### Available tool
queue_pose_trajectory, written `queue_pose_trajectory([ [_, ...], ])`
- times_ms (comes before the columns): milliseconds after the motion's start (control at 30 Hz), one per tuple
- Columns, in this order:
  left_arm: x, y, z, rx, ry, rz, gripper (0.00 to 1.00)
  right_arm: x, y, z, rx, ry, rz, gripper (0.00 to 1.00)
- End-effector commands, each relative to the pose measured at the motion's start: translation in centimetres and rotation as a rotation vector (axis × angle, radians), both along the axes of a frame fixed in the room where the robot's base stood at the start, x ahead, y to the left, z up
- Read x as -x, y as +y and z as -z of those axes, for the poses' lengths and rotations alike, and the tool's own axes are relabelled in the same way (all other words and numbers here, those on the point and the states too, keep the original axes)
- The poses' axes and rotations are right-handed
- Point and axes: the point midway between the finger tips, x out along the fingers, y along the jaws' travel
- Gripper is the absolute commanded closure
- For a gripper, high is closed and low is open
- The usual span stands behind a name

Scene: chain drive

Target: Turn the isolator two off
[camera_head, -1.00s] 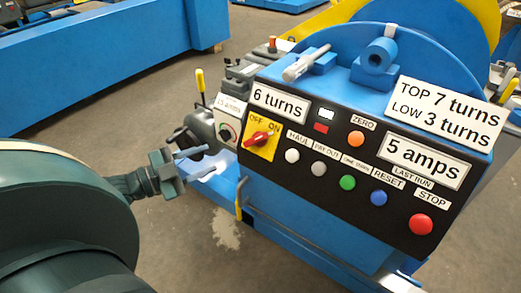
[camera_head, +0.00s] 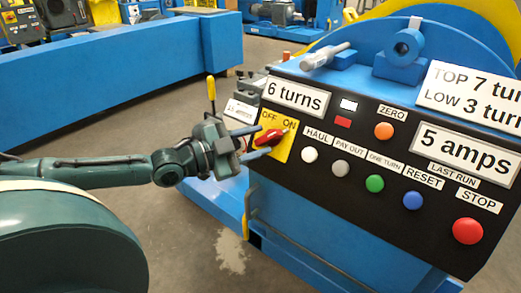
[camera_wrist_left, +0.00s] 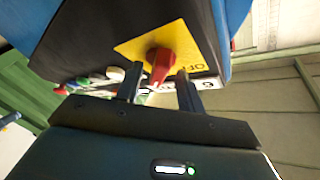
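The isolator is a red rotary knob (camera_head: 270,138) on a yellow plate (camera_head: 284,150) marked OFF and ON, at the left end of the black control panel. Its handle slants up to the right, towards the ON side. My left gripper (camera_head: 264,141) is open at the knob, one finger above it and one below. In the left wrist view the red knob (camera_wrist_left: 160,66) shows between and just beyond the tips of my left gripper (camera_wrist_left: 158,73). I cannot tell whether the fingers touch it. My right gripper is not in view.
Several buttons sit right of the isolator, including a white one (camera_head: 309,154) and a red stop button (camera_head: 467,231). A yellow-topped lever (camera_head: 211,88) stands behind my gripper. A long blue beam (camera_head: 120,78) crosses the back left. The floor on the left is open.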

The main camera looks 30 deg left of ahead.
Motion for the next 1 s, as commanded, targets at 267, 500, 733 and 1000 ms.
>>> queue_pose_trajectory([
  [267,-1.09,-0.71,0.05,0.001,-0.001,0.003,0.62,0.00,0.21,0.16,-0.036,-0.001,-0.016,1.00],
  [500,-1.29,-0.86,-0.08,0.000,0.000,0.004,0.62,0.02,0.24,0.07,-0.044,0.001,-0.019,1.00],
  [733,-1.27,-0.85,-0.07,0.000,0.000,0.004,0.67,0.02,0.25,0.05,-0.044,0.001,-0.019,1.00],
  [1000,-1.27,-0.85,-0.06,0.000,0.000,0.004,0.89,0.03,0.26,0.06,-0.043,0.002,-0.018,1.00],
])
